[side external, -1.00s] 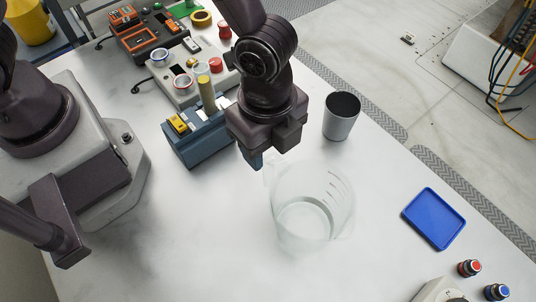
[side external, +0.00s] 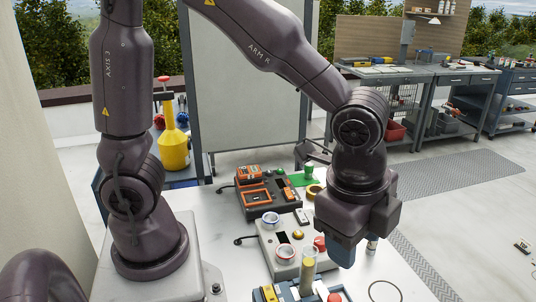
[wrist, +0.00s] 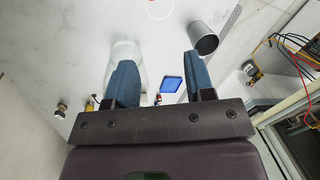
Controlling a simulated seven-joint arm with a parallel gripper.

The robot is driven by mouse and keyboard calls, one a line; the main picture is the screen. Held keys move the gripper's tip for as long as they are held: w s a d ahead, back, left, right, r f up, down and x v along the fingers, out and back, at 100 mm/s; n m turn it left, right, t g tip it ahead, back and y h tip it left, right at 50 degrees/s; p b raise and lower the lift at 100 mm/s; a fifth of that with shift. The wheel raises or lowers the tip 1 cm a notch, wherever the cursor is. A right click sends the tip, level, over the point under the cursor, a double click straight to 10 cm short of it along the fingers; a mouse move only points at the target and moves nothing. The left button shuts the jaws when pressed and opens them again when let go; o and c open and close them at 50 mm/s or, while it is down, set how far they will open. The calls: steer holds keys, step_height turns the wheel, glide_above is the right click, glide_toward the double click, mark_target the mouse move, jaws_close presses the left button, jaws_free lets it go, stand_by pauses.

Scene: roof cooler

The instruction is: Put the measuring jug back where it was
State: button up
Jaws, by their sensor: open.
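The clear measuring jug (wrist: 127,50) shows in the wrist view, upper left of centre, partly hidden behind the left finger. I cannot make it out for sure in the side view. My gripper (wrist: 158,62) is open, its two blue fingers spread with nothing between them. In the side view my gripper (side external: 342,252) points down over the table, right of the grey device with round parts. I cannot tell from these frames how high it is over the table.
A grey metal cup (wrist: 204,38) stands by the right finger. A blue tray (wrist: 171,84) lies beyond, between the fingers. A thin ring (side external: 384,291) shows at the side view's bottom edge. The grey device (side external: 283,250) and black-orange kit (side external: 268,198) stand left of my gripper.

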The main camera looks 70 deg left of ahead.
steer(key=s+a+r+n+t, duration=0.2)
steer(key=s+a+r+n, duration=0.2)
steer(key=a+n, duration=0.2)
steer(key=s+a+r+n+t, duration=0.1)
steer(key=s+a+r+n, duration=0.3)
steer(key=a+n, duration=0.3)
steer(key=a+r, duration=0.1)
steer(key=a, duration=0.1)
steer(key=shift+a+t+h, duration=0.3)
steer(key=shift+a+t, duration=0.05)
steer(key=shift+t, duration=0.05)
